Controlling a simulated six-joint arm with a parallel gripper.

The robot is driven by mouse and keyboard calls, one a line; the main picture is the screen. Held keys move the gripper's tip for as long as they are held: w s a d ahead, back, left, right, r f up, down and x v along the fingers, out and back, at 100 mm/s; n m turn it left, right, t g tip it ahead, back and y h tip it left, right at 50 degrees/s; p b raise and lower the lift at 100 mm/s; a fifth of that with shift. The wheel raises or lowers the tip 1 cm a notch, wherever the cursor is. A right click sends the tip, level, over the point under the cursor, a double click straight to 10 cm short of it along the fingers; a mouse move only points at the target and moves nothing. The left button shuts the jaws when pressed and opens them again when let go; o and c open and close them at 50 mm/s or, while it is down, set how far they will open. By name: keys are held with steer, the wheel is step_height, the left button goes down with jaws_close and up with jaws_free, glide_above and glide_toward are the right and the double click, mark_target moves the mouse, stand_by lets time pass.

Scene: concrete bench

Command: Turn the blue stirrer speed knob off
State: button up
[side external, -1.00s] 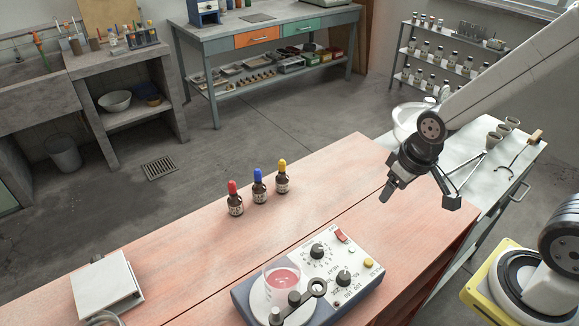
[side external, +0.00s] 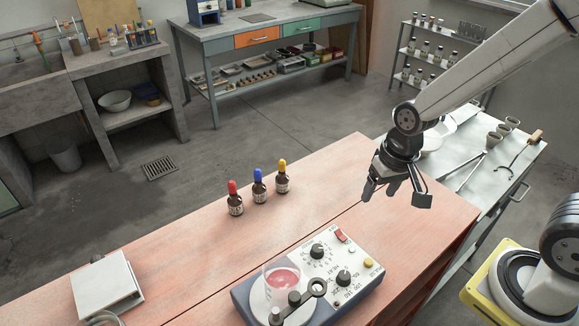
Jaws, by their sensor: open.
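The blue stirrer (side external: 245,303) stands on the reddish wooden bench near the bottom of the side view, with a white top panel. Two dark knobs show on the panel: an upper knob (side external: 317,251) and a lower knob (side external: 343,278). The printing is too small to tell which one sets speed, and their settings are unclear. A glass beaker (side external: 282,283) with pink liquid sits on the stirrer's round plate. My gripper (side external: 382,191) is open and empty, above and to the right of the knobs, pointing down and clear of the stirrer.
A red switch (side external: 341,235) and a yellow button (side external: 368,263) are beside the knobs. A dark clamp arm (side external: 300,302) crosses in front of the beaker. Three dropper bottles (side external: 259,190) stand behind. The bench between bottles and gripper is clear.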

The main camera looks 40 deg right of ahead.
mark_target(318, 247)
steer(key=w+a+m+g+y, duration=0.2)
steer(key=a+m+g+y, duration=0.1)
steer(key=a+m, duration=0.6)
steer(key=a, duration=0.2)
steer(key=shift+w+a+r, duration=0.3)
steer(key=shift+w+a, duration=0.05)
steer(key=shift+w, duration=0.05)
steer(key=shift+x, duration=3.95)
steer(key=shift+s, duration=0.15)
steer(key=shift+c, duration=0.2)
steer(key=shift+r, duration=0.1)
jaws_close()
